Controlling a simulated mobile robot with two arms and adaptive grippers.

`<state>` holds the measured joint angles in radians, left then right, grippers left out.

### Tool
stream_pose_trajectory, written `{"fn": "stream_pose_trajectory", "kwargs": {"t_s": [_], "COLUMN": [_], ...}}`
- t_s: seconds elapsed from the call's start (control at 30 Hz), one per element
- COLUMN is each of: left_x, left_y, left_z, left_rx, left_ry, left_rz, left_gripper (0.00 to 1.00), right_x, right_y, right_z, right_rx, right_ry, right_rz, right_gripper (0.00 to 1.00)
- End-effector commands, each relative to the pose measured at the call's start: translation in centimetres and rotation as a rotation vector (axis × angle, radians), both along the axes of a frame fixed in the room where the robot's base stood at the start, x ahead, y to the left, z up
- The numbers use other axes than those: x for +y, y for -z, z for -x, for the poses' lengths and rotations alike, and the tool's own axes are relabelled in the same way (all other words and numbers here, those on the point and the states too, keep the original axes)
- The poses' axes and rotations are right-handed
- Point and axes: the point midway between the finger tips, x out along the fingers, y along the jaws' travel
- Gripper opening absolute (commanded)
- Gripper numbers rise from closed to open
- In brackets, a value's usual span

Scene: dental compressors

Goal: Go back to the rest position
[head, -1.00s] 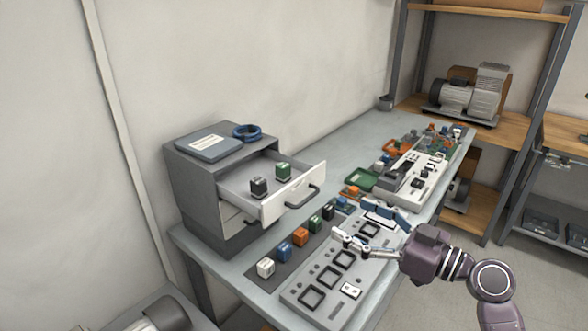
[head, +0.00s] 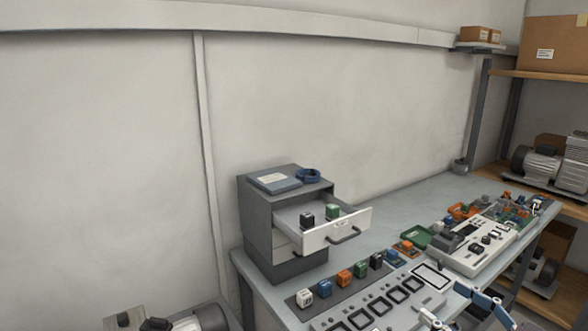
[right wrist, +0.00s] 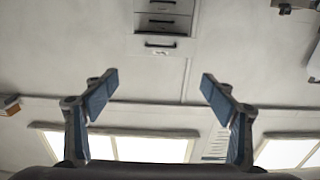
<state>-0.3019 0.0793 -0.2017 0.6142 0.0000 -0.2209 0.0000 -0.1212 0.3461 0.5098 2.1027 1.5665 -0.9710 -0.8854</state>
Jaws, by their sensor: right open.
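My right gripper (head: 455,308) is at the bottom right of the head view, in front of the workbench edge. In the right wrist view its two blue-padded fingers (right wrist: 157,92) are spread wide with nothing between them. My left gripper is in neither view. The grey drawer cabinet (head: 258,225) stands at the left end of the bench with its upper drawer (head: 338,229) pulled out. A black block (head: 307,220) and a green block (head: 332,211) sit in that drawer.
A row of several coloured blocks, with a white one (head: 304,298) nearest, stands on a dark strip beside a grey panel (head: 335,315) with square frames. Circuit boards and a white device (head: 478,254) lie farther along the bench (head: 400,205). Shelves with a compressor (head: 541,162) stand at right.

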Motion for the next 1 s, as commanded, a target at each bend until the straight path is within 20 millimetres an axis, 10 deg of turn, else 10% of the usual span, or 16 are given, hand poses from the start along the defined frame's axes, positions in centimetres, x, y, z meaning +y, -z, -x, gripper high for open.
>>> {"fn": "stream_pose_trajectory", "kwargs": {"t_s": [0.57,0.77,1.0], "left_x": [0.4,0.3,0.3], "left_y": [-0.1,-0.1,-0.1], "left_z": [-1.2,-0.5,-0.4], "left_rx": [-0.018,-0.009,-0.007], "left_ry": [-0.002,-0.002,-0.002], "left_rz": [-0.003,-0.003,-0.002], "left_gripper": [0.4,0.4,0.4], "right_x": [-3.2,-4.3,-4.2], "right_y": [13.5,24.2,41.7], "right_z": [-3.2,-2.9,2.6], "right_rx": [0.286,0.486,0.801], "right_ry": [0.168,0.274,0.421], "right_rz": [-0.072,-0.085,-0.027], "right_gripper": [0.78,0.78,0.78]}}
